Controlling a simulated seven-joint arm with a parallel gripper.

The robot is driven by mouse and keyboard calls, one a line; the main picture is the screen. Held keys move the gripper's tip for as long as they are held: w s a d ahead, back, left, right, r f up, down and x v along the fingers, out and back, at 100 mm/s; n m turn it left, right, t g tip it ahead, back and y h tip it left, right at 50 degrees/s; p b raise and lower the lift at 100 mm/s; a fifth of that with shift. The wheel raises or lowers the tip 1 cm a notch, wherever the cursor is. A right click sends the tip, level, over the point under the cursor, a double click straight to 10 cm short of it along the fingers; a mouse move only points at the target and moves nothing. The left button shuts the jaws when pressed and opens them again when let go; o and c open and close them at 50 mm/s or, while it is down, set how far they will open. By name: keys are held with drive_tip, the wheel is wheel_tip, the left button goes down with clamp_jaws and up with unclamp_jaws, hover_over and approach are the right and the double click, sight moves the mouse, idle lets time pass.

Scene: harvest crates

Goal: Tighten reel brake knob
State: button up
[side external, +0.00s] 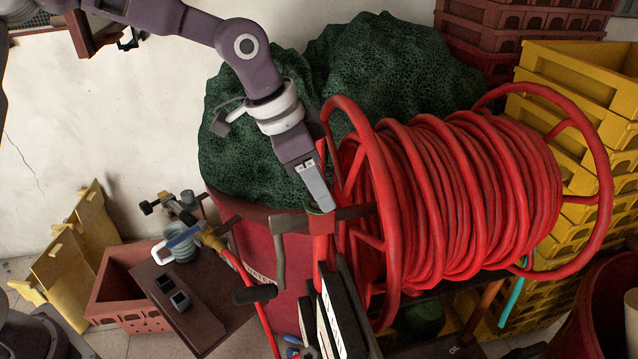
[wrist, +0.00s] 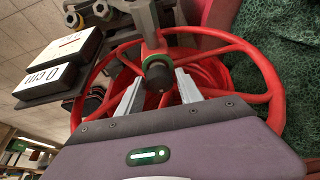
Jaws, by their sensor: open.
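A large reel (side external: 375,200) wound with red hose lies on its side axis at the right, with red spoked rims. At its hub, a dark round knob (wrist: 158,76) with a green collar shows in the wrist view. My gripper (side external: 320,200) is at the hub and open. In the wrist view its two pale fingers (wrist: 159,86) stand left and right of the knob; I cannot tell whether either touches it. The far finger is hidden in the side view.
A black-and-white box (side external: 328,320) stands below. Green net sacks (side external: 395,75) rise behind, and yellow crates (side external: 570,90) stand at right.

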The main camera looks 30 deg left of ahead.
drive_tip(key=v, duration=0.7)
idle(0.3)
drive_tip(key=s+a+n+t+y, duration=0.1)
drive_tip(key=s+a+n, duration=0.3)
drive_tip(key=s+a, duration=0.3)
drive_tip(key=s+a+n+t+y, duration=0.1)
drive_tip(key=s+a+n, duration=0.4)
drive_tip(key=s, duration=1.3)
drive_tip(key=shift+s+a+r+y, duration=0.15)
drive_tip(key=shift+s+a+y, duration=0.15)
drive_tip(key=shift+a+y, duration=0.5)
drive_tip(key=shift+a, duration=0.15)
